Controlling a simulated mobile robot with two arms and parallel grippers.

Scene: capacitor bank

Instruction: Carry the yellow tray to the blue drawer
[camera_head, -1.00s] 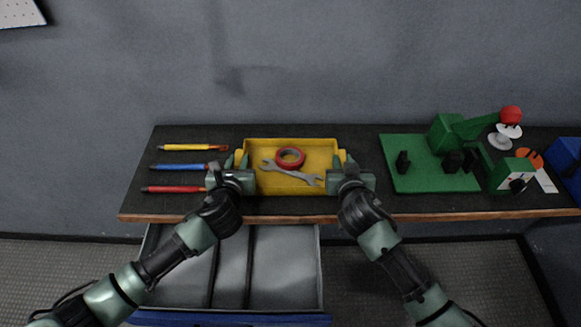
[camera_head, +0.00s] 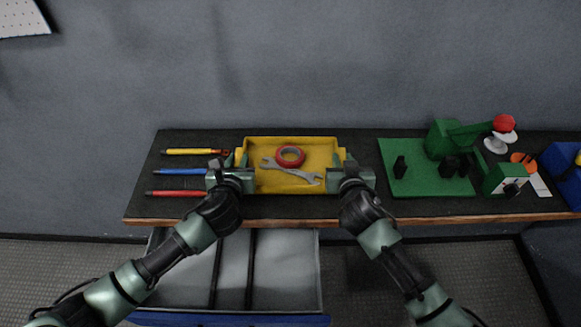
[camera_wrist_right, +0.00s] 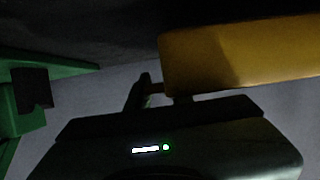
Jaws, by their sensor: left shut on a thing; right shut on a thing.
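The yellow tray (camera_head: 262,150) is level at the bench's middle, over or on the top; I cannot tell how much gap is under it. It holds a red tape ring (camera_head: 290,157) and a grey wrench (camera_head: 291,172). My left gripper (camera_head: 238,164) is shut on the tray's left end, my right gripper (camera_head: 347,164) on its right end. The tray's yellow side also shows in the right wrist view (camera_wrist_right: 240,55), by a dark finger. The blue drawer (camera_head: 230,319) stands open below the bench's front, its grey inside divided by dark strips and seemingly empty.
The dark bench top (camera_head: 300,207) carries yellow (camera_head: 192,152), blue (camera_head: 178,171) and red (camera_head: 178,193) tools at left. A green board (camera_head: 425,183) with a green fixture (camera_head: 442,139) lies at right. A blue box (camera_head: 562,158) sits at the far right.

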